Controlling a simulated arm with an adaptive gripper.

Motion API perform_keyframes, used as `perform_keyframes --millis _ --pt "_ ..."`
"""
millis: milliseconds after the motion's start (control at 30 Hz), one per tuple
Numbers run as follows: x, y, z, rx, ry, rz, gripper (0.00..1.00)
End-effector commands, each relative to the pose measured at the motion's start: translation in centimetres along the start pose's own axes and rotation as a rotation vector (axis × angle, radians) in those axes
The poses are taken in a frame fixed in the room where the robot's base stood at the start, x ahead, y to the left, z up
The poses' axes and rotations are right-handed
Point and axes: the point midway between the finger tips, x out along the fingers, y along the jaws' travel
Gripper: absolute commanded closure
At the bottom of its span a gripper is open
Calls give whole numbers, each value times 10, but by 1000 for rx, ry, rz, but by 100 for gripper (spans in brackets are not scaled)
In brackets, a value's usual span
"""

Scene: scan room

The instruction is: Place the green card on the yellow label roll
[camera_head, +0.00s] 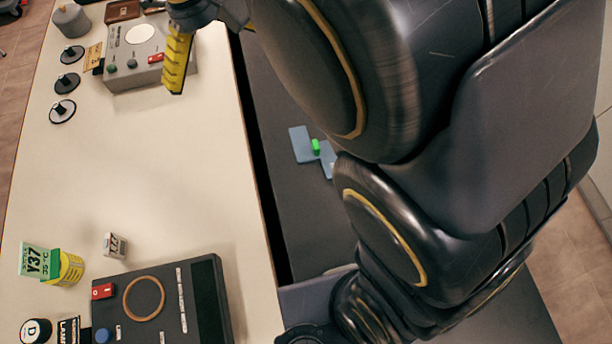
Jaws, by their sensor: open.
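The green card (36,261), printed "Y37 35°C", stands upright at the lower left of the pale table, with a darker green piece at its right side. The yellow label roll (72,268) is right beside it, and the two overlap in this view; I cannot tell whether the card rests on the roll or stands next to it. My gripper (178,62) is at the top, over the right part of a grey box, far from both. One yellow ribbed finger shows clearly; the rest is cut off or hidden. It is open, and I see nothing held.
The grey box (120,75) with a white disc is at the back. Black discs (69,82) lie left of it. A black device (212,290) with a ring and a small white block (114,245) are near the roll. The table's middle (150,170) is clear.

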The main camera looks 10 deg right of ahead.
Motion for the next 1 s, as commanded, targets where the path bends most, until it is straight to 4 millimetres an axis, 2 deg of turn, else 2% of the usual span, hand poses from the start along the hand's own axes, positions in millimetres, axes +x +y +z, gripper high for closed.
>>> perform_keyframes --millis 33,167,300,433,600,1000 --pt "1 14 28 65 -5 -16 0" --pt "14 31 96 205 -30 -64 0" --pt "32 30 161 331 -36 -107 0" --pt "49 21 204 416 -46 -129 0" --pt "63 11 229 467 -53 -150 0" --pt "65 8 231 468 -56 -159 0"
